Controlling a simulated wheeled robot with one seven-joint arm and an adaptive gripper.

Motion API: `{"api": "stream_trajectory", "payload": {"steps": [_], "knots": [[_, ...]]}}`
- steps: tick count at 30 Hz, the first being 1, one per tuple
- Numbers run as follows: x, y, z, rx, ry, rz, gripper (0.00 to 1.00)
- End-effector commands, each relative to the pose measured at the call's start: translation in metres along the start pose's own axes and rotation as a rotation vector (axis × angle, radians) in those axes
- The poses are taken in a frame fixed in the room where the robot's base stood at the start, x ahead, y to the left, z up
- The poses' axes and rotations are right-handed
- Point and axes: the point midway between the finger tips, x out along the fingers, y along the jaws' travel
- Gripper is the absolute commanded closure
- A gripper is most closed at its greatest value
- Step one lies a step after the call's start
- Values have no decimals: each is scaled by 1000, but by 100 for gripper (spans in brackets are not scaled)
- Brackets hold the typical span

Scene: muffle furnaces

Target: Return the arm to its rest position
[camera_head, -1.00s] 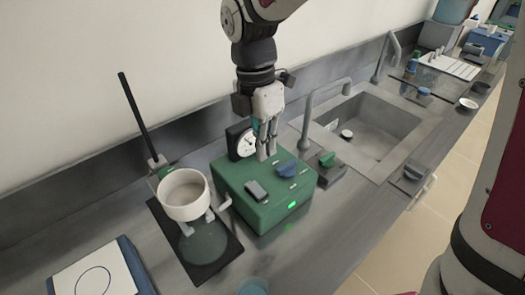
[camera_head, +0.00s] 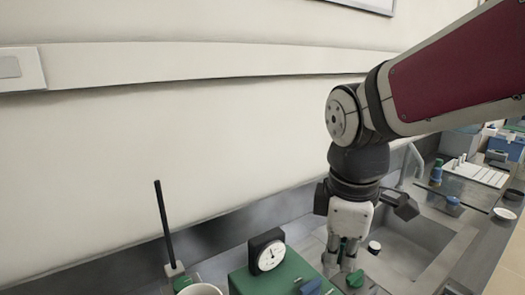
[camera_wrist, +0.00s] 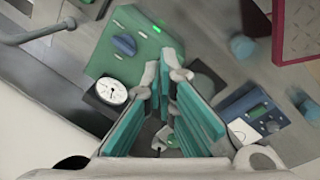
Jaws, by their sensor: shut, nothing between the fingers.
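My gripper (camera_head: 340,262) hangs pointing down above the counter, beside the green box and at the sink's near left edge in the head view. Its fingers are shut with nothing between them, and their tips meet in the wrist view (camera_wrist: 166,68). The green box (camera_head: 243,283) is cut off by the bottom edge of the head view. It also shows in the wrist view (camera_wrist: 110,60), with a blue knob and a lit green light. My arm reaches in from the upper right of the head view, bent at the elbow.
A black dial gauge (camera_head: 266,253) stands behind the green box. The sink (camera_head: 412,248) lies right of my gripper. A black rod (camera_head: 163,222) rises at the left, with a white vessel (camera_head: 200,290) partly visible.

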Motion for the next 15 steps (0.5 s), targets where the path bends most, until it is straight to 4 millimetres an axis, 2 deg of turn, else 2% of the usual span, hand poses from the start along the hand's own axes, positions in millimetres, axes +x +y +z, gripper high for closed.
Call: {"api": "stream_trajectory", "payload": {"steps": [3, 9, 15], "knots": [[-18, -12, 27, 285, 46, 69, 100], [-36, -34, 64, 750, 161, 146, 100], [-43, -53, 86, 1095, 276, 172, 100]]}}
